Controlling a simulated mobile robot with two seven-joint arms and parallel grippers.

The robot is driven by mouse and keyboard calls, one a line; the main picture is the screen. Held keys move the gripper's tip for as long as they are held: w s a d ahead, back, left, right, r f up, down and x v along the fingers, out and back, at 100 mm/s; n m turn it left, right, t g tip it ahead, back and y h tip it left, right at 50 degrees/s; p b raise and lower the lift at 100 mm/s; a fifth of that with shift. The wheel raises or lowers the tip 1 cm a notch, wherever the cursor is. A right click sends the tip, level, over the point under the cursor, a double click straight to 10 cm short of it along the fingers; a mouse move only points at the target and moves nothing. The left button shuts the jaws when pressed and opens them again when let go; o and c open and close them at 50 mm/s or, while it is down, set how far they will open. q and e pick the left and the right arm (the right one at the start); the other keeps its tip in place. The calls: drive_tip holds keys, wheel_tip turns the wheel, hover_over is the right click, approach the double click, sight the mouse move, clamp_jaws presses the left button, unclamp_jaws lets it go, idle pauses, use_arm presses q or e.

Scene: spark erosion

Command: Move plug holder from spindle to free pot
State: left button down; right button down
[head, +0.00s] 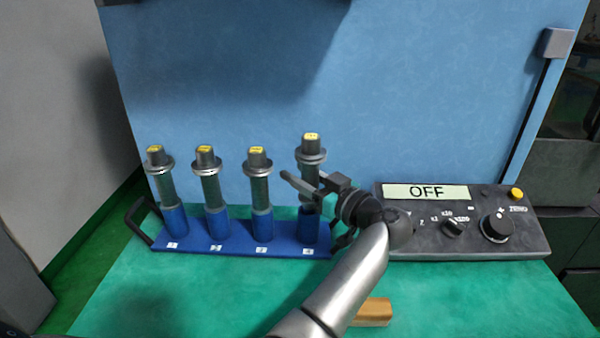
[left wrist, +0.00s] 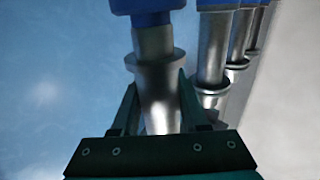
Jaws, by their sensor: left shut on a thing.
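A plug holder (head: 312,150) with a dark, yellow-topped head and silver flange stands upright over the rightmost pot (head: 309,236) of the blue rack (head: 190,242). My left gripper (head: 316,187) is shut around its shaft. In the left wrist view, the holder's metal body (left wrist: 158,95) is between the fingers, with the blue pot (left wrist: 145,8) at the top of the picture. Its head sits higher than its neighbours' heads. The gripper partly hides its lower part, and I cannot tell how deep it is in the pot. My right gripper is not in view.
Three similar holders (head: 207,185) stand in the other pots to the left. A dark control box (head: 460,225) reading OFF is right of my arm. A wooden block (head: 372,312) lies on the green table (head: 190,300) behind my arm. The table's front left is clear.

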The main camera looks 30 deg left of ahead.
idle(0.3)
use_arm(q)
drive_tip(key=shift+f+b, duration=0.5)
drive_tip(key=shift+f, duration=0.7)
drive_tip(key=c, duration=0.6)
unclamp_jaws()
drive_tip(key=shift+o, duration=1.3)
drive_tip(key=shift+f, duration=0.2)
